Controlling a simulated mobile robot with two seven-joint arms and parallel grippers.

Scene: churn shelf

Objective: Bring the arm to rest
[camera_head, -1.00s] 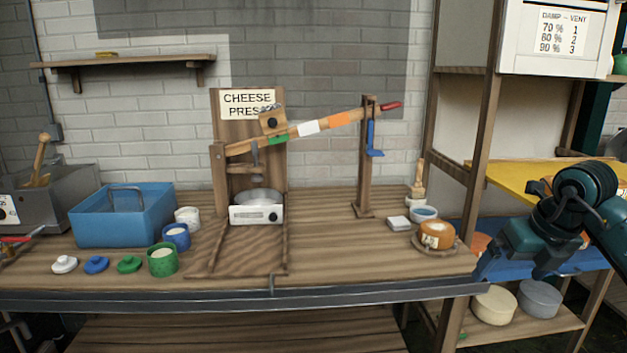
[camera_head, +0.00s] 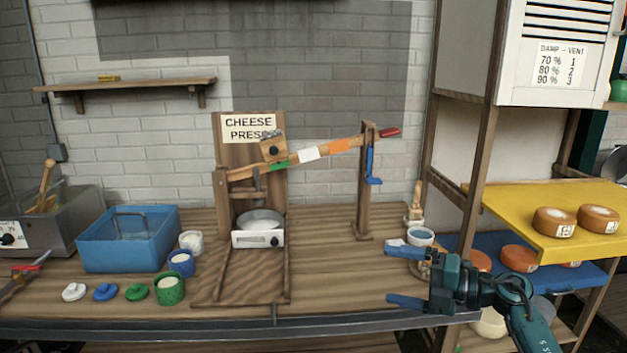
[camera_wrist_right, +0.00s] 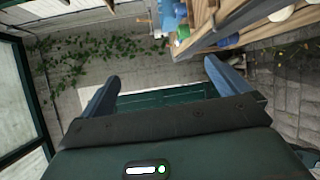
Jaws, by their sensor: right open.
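My right gripper (camera_head: 390,275) is open, with its two blue fingers spread and pointing left in the head view. It shows over the right front end of the wooden bench (camera_head: 335,285) and holds nothing. My dark green right arm comes in from the lower right. In the right wrist view, the gripper (camera_wrist_right: 161,72) also shows open, with nothing between its fingers. The gripper partly hides the small cheese and plate at the bench's right end. My left gripper is not in view.
The cheese press (camera_head: 250,165) stands mid-bench, its lever reaching right to a post (camera_head: 364,200). The yellow shelf (camera_head: 500,212) at right bears two cheeses. The bench between press and gripper is clear.

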